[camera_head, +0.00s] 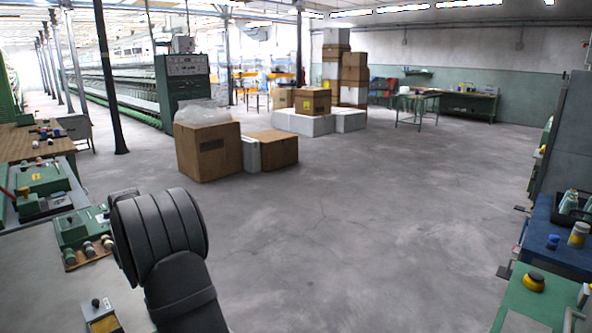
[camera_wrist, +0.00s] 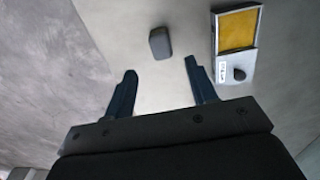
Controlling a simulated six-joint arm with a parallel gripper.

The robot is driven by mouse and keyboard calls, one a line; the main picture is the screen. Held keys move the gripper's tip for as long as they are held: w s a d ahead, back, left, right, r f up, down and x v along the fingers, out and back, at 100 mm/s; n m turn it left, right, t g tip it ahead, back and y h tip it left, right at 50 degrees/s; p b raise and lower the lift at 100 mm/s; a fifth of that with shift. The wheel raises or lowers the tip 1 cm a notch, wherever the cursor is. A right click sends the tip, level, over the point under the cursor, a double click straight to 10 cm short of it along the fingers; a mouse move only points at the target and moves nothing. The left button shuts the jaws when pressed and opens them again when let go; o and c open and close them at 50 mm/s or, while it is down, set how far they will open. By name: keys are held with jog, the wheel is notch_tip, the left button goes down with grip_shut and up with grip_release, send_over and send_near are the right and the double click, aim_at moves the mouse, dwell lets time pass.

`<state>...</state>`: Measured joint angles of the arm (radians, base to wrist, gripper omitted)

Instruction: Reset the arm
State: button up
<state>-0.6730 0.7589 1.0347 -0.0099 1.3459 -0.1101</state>
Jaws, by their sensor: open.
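My gripper (camera_wrist: 160,72) is open in the wrist view, its two dark blue-grey fingers spread with nothing between them. It points at a light grey tabletop (camera_wrist: 175,93). A small dark grey block (camera_wrist: 159,43) shows ahead of the fingertips and apart from them. My dark, rounded arm fills the lower left of the head view and hides part of the bench; the fingers cannot be made out there.
A tray (camera_wrist: 252,58) with a yellow pad and dark knob is right of the fingers; it also shows in the head view (camera_head: 99,322). Green machines (camera_head: 80,226) stand left. A blue-topped bench (camera_head: 558,250) stands right. Cardboard boxes (camera_head: 207,150) stand beyond open concrete floor.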

notch_tip(320, 180, down, 11)
jog(key=shift+f, duration=0.1)
jog(key=r, duration=0.5)
jog(key=shift+w+d, duration=0.15)
jog(key=shift+d, duration=0.2)
jog(key=w+d+r, duration=0.1)
jog(key=d+r, duration=0.5)
jog(key=d, duration=0.6)
jog(key=s+d+f+m, duration=0.2)
jog(key=d+f+m, duration=0.3)
jog(key=d+f, duration=0.75)
jog(key=s+d+f+m, duration=0.2)
jog(key=d+f+m, duration=0.2)
jog(key=d+f, duration=0.8)
jog(key=w+d+r+m, duration=0.1)
jog(key=w+r, duration=0.4)
jog(key=r, duration=0.6)
jog(key=shift+d+m, duration=0.3)
jog(key=shift+d, duration=0.55)
jog(key=shift+w, duration=0.1)
